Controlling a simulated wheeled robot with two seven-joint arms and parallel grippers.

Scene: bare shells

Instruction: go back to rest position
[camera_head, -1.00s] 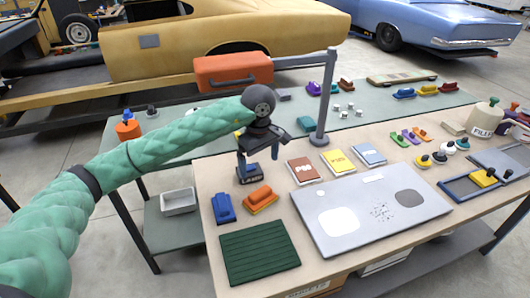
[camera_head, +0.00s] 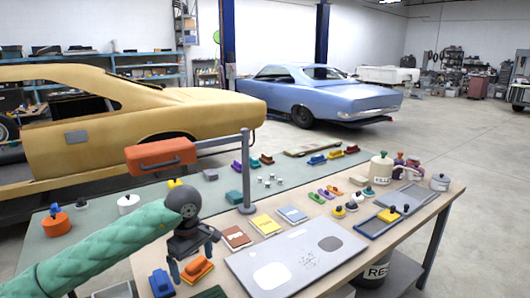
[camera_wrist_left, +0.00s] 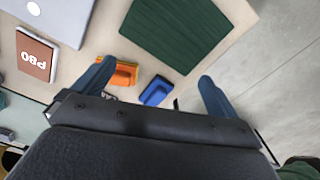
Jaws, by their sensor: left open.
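My left arm (camera_head: 100,250) comes in from the left in the head view, over the near left corner of the workbench (camera_head: 425,212). My left gripper (camera_head: 191,262) points down, its two fingers spread, with nothing seen between them. In the left wrist view the left gripper (camera_wrist_left: 157,76) shows fingers apart above the bench. An orange block (camera_wrist_left: 125,72) and a blue block (camera_wrist_left: 156,91) lie below, between the finger lines. They also show in the head view as the orange block (camera_head: 197,271) and blue block (camera_head: 162,284). My right gripper is not in view.
A post (camera_head: 246,170) with a side arm and orange box (camera_head: 160,156) rises close beside the gripper. A grey panel (camera_head: 297,262), coloured cards and a green ribbed mat (camera_wrist_left: 180,28) lie on the bench. Cars stand behind; open floor is at the right.

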